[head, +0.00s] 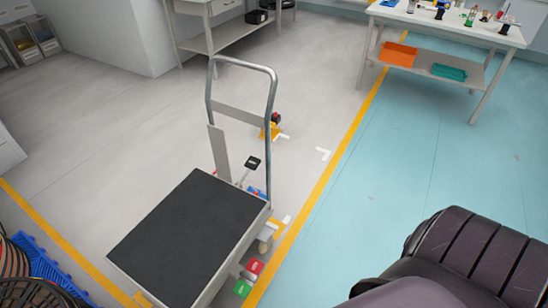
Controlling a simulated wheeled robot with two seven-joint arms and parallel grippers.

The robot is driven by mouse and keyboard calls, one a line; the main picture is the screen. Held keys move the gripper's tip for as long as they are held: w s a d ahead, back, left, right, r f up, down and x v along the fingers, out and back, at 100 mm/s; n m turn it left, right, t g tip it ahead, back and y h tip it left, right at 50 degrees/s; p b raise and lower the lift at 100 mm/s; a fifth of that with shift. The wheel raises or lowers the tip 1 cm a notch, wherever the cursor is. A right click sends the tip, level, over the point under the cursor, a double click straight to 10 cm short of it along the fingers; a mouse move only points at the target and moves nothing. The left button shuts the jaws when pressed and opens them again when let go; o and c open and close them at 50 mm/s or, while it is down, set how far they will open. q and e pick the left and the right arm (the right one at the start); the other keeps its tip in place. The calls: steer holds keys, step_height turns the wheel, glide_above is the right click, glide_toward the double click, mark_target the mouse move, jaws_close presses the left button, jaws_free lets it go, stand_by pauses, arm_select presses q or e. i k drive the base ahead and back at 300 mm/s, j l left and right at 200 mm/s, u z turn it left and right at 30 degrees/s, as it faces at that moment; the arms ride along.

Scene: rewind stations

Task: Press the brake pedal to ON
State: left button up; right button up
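A platform cart with a black deck (190,237) and a grey tube handle (241,66) stands on the grey floor. Low at its right side are a red pedal (255,266) and a green pedal (242,288), side by side, each with small white lettering that I cannot read. I cannot tell which of them is pressed down. A small black plate (253,163) on a thin rod stands by the foot of the handle. Neither of my grippers is in view, and nothing is seen touching the pedals.
A yellow floor line (340,150) runs beside the cart, with open blue floor (400,165) to its right. A workbench (450,25) with an orange bin (398,54) stands at the back right. A blue pallet (45,268) lies at the bottom left.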

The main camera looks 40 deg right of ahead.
mark_target(248, 279)
steer(key=k+z, duration=0.1)
steer(key=z, duration=0.65)
